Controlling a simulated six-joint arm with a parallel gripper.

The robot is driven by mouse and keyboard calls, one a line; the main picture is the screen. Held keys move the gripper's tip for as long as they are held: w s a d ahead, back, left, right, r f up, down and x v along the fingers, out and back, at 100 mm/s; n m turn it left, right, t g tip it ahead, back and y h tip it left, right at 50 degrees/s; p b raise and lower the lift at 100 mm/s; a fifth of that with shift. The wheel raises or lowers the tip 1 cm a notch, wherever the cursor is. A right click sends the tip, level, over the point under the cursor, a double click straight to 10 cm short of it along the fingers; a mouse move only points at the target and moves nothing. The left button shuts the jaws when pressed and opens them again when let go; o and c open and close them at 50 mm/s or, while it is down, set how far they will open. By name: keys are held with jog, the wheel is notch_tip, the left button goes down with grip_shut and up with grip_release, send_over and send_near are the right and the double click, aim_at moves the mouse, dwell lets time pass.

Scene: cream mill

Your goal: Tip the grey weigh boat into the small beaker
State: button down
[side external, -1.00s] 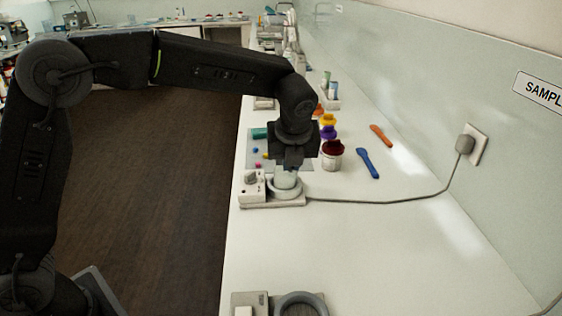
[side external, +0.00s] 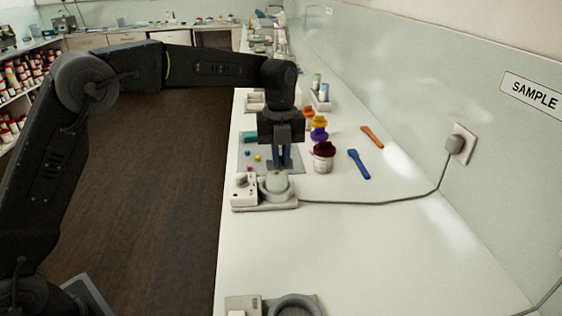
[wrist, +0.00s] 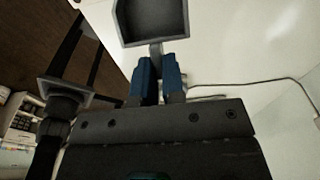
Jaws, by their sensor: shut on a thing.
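My gripper (wrist: 160,84) is shut on the short handle of the grey weigh boat (wrist: 154,36), held out beyond the blue fingertips in the wrist view. The boat's dark inside faces the camera, and I make out no contents. In the side view my gripper (side external: 279,162) points down just above the small beaker (side external: 277,184), which stands inside a grey ring on a white bench unit. A small orange-brown patch shows at the beaker's mouth; I cannot tell what it is. The boat is not clearly visible in the side view.
The white unit (side external: 243,190) has a knob, and its cable runs right to a wall socket (side external: 457,145). A dark-red-lidded jar (side external: 323,158) stands close right of my gripper. Blue (side external: 359,164) and orange (side external: 372,137) spatulas lie farther right. The front bench is mostly clear.

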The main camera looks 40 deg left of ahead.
jog(key=shift+w+a+r+g+h, duration=0.55)
jog(key=shift+w+a+g+h, duration=0.2)
jog(key=shift+g+h, duration=0.3)
jog(key=shift+w+a+r+g+h, duration=0.5)
jog(key=shift+w+a+g+h, duration=0.25)
jog(key=shift+g+h, duration=0.3)
jog(key=shift+r, duration=0.15)
notch_tip(320, 180, up, 3)
jog(key=shift+f, duration=0.15)
jog(key=shift+s, duration=0.1)
